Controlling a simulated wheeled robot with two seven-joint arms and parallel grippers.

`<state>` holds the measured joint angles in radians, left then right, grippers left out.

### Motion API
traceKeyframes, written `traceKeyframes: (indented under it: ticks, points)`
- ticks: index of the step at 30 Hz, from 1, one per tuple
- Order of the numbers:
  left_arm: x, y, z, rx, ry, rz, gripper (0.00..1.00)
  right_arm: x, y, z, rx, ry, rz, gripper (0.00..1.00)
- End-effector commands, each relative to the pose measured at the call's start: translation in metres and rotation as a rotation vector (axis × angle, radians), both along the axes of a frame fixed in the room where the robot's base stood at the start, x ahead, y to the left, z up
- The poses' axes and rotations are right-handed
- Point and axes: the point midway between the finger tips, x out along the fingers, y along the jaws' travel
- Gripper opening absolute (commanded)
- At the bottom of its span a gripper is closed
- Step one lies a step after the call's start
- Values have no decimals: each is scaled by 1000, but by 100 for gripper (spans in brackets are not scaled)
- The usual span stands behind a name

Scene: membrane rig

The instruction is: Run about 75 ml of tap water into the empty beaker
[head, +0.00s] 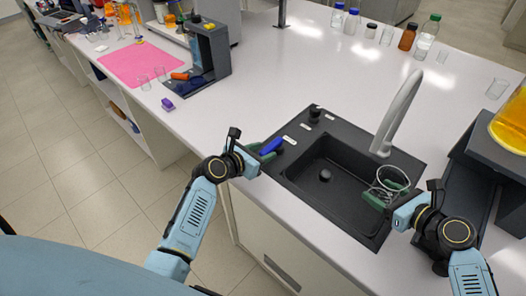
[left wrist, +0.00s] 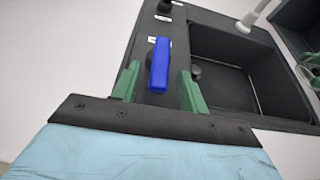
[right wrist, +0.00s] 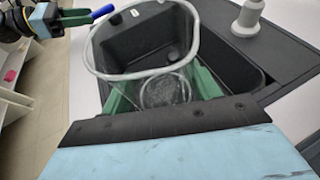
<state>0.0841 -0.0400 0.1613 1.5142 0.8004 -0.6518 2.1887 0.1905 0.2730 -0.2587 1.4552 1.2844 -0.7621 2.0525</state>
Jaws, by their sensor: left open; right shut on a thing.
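A clear glass beaker (head: 393,178) is in my right gripper (head: 384,197), over the right part of the sink and just below the tap's spout (head: 381,150). In the right wrist view the beaker (right wrist: 143,76) stands between the green fingers; I see no water in it. No stream shows at the spout. The blue tap lever (head: 271,146) is on the sink's left rim. My left gripper (head: 265,153) is open around it. In the left wrist view the lever (left wrist: 159,65) stands between the two green fingers, with gaps on both sides.
The dark sink (head: 325,178) is set into the white bench, with a round drain piece inside. A dark stand with a yellow-filled vessel (head: 511,125) is at the right. Several bottles (head: 407,36) stand at the back.

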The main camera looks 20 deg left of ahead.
Motion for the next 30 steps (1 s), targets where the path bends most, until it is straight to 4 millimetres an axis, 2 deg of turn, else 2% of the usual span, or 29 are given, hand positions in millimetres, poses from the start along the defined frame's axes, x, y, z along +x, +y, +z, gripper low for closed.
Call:
traceKeyframes:
  ticks: [5, 15, 30]
  points:
    - [0, 0, 0, 1, 0, 0, 44, 0, 0, 0, 1, -1, 0, 38]
    - [0, 0, 0, 0, 0, 0, 0, 0, 0, 0, 1, -1, 0, 38]
    - [3, 5, 0, 3, 2, -56, 0, 0, 0, 0, 1, -1, 0, 38]
